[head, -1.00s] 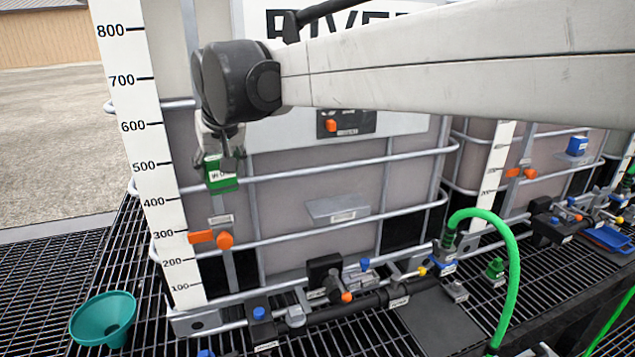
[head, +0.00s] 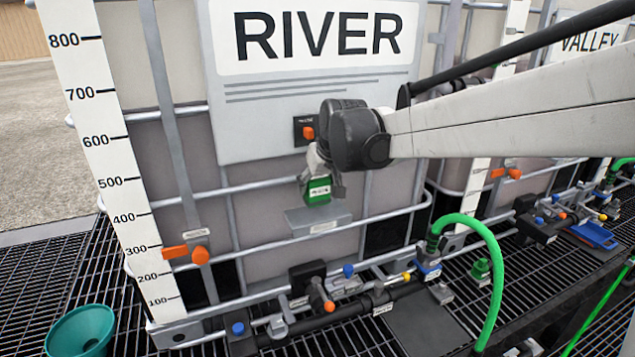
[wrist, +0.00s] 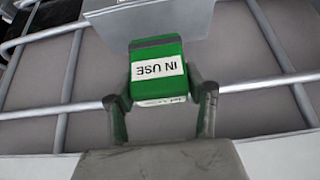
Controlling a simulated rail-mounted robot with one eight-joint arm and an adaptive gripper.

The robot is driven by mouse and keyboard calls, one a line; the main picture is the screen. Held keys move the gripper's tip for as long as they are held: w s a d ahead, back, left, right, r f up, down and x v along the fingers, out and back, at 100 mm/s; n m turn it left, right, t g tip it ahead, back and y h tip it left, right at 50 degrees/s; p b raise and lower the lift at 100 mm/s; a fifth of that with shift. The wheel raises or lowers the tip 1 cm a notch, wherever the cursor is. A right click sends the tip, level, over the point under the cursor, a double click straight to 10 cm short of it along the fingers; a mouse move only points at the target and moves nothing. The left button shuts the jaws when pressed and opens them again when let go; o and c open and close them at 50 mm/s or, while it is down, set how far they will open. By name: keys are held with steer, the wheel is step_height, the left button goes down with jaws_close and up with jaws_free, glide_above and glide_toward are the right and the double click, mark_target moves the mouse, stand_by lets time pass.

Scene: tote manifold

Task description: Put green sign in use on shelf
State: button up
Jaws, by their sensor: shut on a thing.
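The green sign (head: 318,193) is a small block with a white label, which reads "IN USE" in the wrist view (wrist: 157,68), upside down there. My gripper (head: 322,184) is shut on the sign, with one finger at each side of it. The shelf (head: 300,222) is a small grey plate with a label, on the front of the tote marked RIVER. The sign is just above the shelf in the head view. The shelf also shows beyond the sign at the top of the wrist view (wrist: 180,22). I cannot tell whether sign and shelf touch.
Horizontal cage bars (head: 250,257) cross the tote's front near the shelf. An orange handle (head: 188,253) is at the left, beside the level scale (head: 108,160). Valves and a black pipe (head: 345,309) run below. A green hose (head: 488,240) arches at the right.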

mark_target(317, 194)
steer(key=shift+f, duration=1.35)
steer(key=shift+f, duration=0.1)
steer(key=shift+f, duration=0.1)
steer(key=o, duration=1.2)
steer(key=b+v, duration=0.1)
steer(key=v, duration=1.1)
steer(key=s+d+f+m+h, duration=0.1)
steer(key=s+d+f, duration=0.2)
steer(key=s+d, duration=0.3)
steer(key=s+d+f+m, duration=0.2)
steer(key=s+d+f, duration=0.2)
steer(key=s, duration=0.8)
steer(key=s+d+f+m+t+h, duration=0.1)
steer(key=s+d+f, duration=0.3)
steer(key=s+d, duration=0.4)
steer(key=shift+s+f+m+h, duration=0.2)
steer(key=shift+s+m+h, duration=0.1)
steer(key=shift+s, duration=0.8)
